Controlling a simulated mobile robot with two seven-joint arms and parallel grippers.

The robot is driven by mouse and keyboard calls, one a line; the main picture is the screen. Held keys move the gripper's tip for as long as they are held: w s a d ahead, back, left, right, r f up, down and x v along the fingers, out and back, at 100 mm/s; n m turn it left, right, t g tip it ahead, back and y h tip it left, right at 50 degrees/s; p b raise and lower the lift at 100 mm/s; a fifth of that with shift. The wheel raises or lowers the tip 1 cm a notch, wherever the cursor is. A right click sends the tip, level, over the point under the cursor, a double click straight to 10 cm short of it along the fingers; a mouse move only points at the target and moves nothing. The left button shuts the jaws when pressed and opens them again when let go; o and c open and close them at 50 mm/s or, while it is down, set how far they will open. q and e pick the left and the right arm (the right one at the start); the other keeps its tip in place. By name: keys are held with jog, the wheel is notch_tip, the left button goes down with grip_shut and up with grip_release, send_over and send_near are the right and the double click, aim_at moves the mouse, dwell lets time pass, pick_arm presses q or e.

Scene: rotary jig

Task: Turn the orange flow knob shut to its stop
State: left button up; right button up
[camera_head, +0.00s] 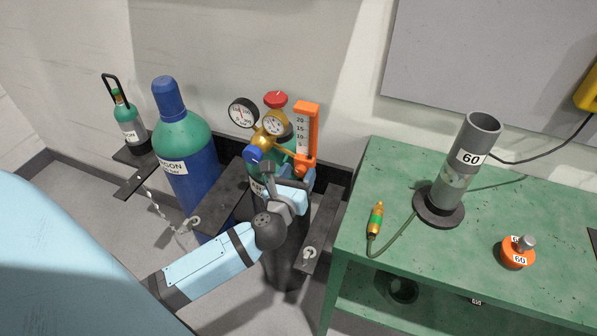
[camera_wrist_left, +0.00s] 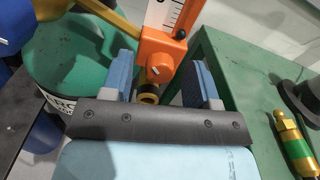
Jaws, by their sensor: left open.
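The orange flow knob (camera_wrist_left: 160,72) is round with a white mark, on the lower body of an orange flowmeter (camera_wrist_left: 155,48). In the head view the flowmeter (camera_head: 307,128) stands upright with a white scale, beside the regulator. My left gripper (camera_head: 288,180) is at the flowmeter's lower end. In the left wrist view its two blue fingers (camera_wrist_left: 158,78) are open, one on each side of the knob with gaps visible; contact does not show. A brass outlet (camera_wrist_left: 148,95) points out below the knob. My right gripper is in neither view.
Two gauges (camera_head: 243,112) and a red knob (camera_head: 275,99) crowd the regulator. A blue-green argon cylinder (camera_head: 190,160) stands left. The green bench (camera_head: 385,170) is close on the right, with a grey tube (camera_head: 470,145), a brass fitting (camera_head: 376,218) and an orange weight (camera_head: 515,257).

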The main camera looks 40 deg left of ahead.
pick_arm(q)
jog(key=shift+w, duration=0.2)
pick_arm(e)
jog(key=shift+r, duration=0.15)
pick_arm(q)
jog(key=c, duration=0.9)
jog(key=m+p, duration=0.1)
jog(key=p, duration=0.1)
jog(key=shift+r+m+p, duration=0.2)
jog(key=shift+m+p, duration=0.1)
jog(key=shift+r+m+p, duration=0.1)
jog(key=shift+m+p, duration=0.7)
jog(key=shift+p, duration=0.2)
jog(key=shift+m+p, duration=0.8)
jog(key=shift+p, duration=0.1)
jog(key=m+p, duration=0.2)
jog(key=shift+m+p, duration=0.4)
jog(key=shift+f+m+p, duration=0.3)
jog(key=shift+m+p, duration=0.3)
jog(key=shift+m, duration=0.3)
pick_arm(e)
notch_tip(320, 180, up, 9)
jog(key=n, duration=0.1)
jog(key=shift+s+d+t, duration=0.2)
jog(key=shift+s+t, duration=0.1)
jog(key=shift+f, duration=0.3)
